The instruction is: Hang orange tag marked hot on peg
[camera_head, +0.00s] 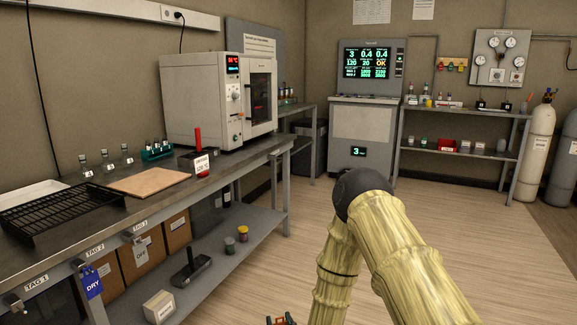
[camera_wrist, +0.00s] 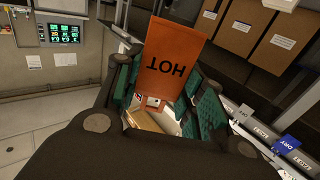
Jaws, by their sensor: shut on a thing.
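The orange tag (camera_wrist: 178,45) marked HOT fills the upper middle of the wrist view, its lettering upside down there. My gripper (camera_wrist: 160,97) is shut on it between green-padded fingers. In the head view only a small dark and orange bit shows at the bottom edge. Pegs stick out from the bench's front edge, by labels TAG 1, TAG 2 and TAG 3. The TAG 1 peg (camera_head: 15,303) looks bare. A blue DRY tag (camera_head: 92,282) hangs at the TAG 2 peg (camera_head: 82,267). A pale OFF tag (camera_head: 141,252) hangs near the TAG 3 peg (camera_head: 131,238).
The bench (camera_head: 225,165) carries a black rack (camera_head: 60,212), a brown board (camera_head: 150,180), flasks and an oven (camera_head: 215,100). Brown boxes (camera_head: 176,232) stand on its lower shelf. The floor (camera_head: 275,260) right of the bench looks clear, apart from my arm.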

